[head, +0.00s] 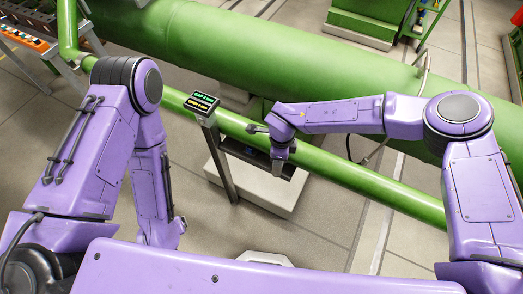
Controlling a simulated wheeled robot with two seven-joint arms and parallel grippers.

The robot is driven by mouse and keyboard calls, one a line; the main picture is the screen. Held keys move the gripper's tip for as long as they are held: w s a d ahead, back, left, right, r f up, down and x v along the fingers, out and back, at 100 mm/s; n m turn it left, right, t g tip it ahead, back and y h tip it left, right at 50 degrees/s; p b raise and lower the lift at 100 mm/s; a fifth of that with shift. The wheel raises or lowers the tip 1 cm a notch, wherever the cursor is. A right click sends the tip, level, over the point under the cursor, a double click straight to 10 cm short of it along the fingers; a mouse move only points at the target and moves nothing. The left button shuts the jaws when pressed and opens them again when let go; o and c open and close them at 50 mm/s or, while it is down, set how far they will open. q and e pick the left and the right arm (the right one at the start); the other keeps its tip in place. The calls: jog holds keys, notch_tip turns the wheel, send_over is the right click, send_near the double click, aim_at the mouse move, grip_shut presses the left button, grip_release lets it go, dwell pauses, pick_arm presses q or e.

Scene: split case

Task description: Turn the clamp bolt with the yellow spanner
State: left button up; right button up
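My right arm reaches left across the scene. Its gripper (278,170) points down beside the thin green pipe (344,172), over a dark bracket or shelf (257,158). The fingers are small and seen from above, so I cannot tell whether they are open or shut. I cannot make out the yellow spanner or the clamp bolt. They may be hidden by the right wrist or too small to tell. My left arm bends down at the left, and its gripper is hidden behind my body's front edge.
A pale block (225,185) is below the pipe. A large green pipe (270,60) runs behind. A rack with orange parts (25,38) is at top left. Floor shows in front.

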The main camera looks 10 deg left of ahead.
grip_shut()
jog(key=shift+m, duration=0.3)
jog(key=o, duration=0.9)
grip_release()
